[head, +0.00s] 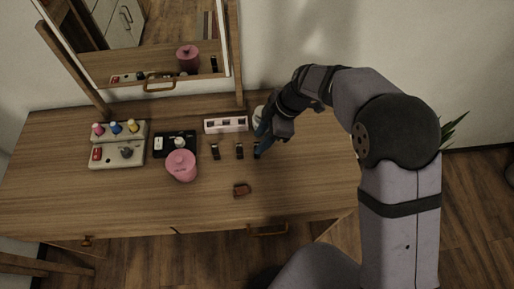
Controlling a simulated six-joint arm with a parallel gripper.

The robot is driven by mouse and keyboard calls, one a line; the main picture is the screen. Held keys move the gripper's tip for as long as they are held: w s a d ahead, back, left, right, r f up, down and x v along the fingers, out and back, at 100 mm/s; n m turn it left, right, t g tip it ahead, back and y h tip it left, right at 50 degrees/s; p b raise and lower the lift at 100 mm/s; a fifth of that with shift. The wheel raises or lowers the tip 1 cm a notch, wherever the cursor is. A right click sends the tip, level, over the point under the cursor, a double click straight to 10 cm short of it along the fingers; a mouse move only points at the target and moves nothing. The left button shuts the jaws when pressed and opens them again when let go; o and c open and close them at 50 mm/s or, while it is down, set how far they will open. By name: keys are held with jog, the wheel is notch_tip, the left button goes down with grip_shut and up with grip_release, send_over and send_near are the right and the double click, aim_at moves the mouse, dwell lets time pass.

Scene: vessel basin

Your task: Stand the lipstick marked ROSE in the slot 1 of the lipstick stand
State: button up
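My gripper (261,143) points down right at the right lipstick. The fingers are small and dark, and I cannot tell whether they hold it.
A pink round jar (181,166) and a black tray (160,153) stand left of the lipsticks. A pale organiser (112,155) with colourful bottles is farther left. A pale round item (258,112) is partly hidden behind my gripper. The front table is mostly clear.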

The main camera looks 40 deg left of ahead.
aim_at(257, 144)
jog(key=shift+d+p+x, duration=0.2)
jog(key=shift+p+x, duration=0.4)
jog(key=shift+x, duration=1.4)
grip_shut()
jog(key=shift+r, duration=0.1)
notch_tip(257, 144, up, 10)
jog(key=shift+f+b, duration=0.1)
jog(key=shift+b, duration=1.05)
jog(key=s+a+m+t, duration=0.2)
jog(key=a+m+t, duration=0.4)
jog(key=a+m, duration=1.1)
jog(key=shift+a+r, duration=0.4)
jog(key=shift+a, duration=0.25)
